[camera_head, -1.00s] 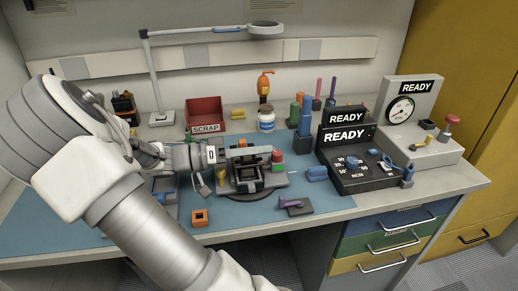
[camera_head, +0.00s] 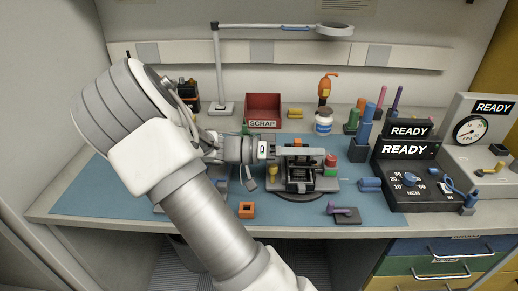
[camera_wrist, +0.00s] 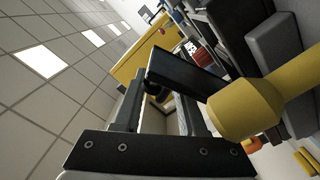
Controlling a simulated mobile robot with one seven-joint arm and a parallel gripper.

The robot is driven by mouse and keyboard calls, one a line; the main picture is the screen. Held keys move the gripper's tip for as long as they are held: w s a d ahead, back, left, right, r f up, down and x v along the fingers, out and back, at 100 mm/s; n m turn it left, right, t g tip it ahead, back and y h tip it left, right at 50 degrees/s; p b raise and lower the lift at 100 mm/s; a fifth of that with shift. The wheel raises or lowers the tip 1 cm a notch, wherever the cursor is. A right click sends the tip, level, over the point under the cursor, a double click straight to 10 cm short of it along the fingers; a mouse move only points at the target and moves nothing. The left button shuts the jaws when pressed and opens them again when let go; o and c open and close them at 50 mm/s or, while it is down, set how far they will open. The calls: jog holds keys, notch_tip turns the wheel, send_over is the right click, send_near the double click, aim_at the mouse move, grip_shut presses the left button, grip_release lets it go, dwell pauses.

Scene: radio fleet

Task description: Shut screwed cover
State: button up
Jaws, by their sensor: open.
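A dark device (camera_head: 298,178) with an open top sits in a round-based fixture (camera_head: 325,186) on the blue mat. I cannot clearly tell its cover apart from the parts above it in the head view. A dark flat panel (camera_wrist: 186,72) stands in front of my gripper in the wrist view and may be the cover. My gripper (camera_head: 296,153) is over the back of the fixture, pointing right; my wrist partly blocks it. In the wrist view my gripper (camera_wrist: 170,110) is open, with a gap between its fingers. Whether it touches the panel is unclear.
A yellow knob-like part (camera_wrist: 245,108) is close beside the fingers. An orange block (camera_head: 247,210) and a purple-handled piece (camera_head: 345,214) lie in front. The torque unit (camera_head: 410,180) is at right.

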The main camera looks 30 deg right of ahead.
jog(key=p+v, duration=0.2)
jog(key=v, duration=1.4)
jog(key=shift+a, duration=0.15)
jog(key=shift+c, duration=0.2)
